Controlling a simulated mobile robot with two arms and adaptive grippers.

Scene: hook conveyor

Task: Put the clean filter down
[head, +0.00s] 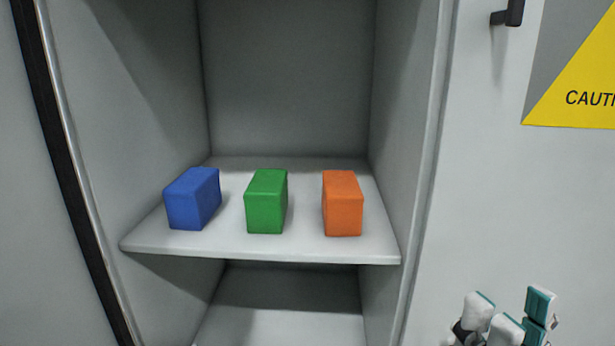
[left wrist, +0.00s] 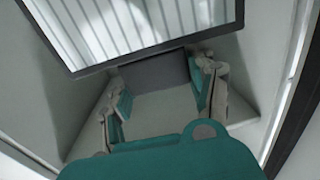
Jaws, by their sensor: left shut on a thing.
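The clean filter (left wrist: 130,25) shows in the left wrist view as white pleats in a dark frame. It is tilted, and its upper part is cut off by the picture's top edge. My left gripper (left wrist: 160,76) has its teal-padded fingers at the near edge of the filter, shut on it. The exact contact is hard to see. The head view shows neither the filter nor the left gripper. My right gripper (head: 510,305) is at the bottom right of the head view, in front of the cabinet front, with its fingers apart and nothing between them.
An open cabinet bay has a light shelf (head: 270,250) carrying a blue block (head: 192,199), a green block (head: 265,202) and an orange block (head: 342,204). Below is another open space (head: 285,300). On the right are a dark handle (head: 508,14) and a yellow caution sign (head: 585,85).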

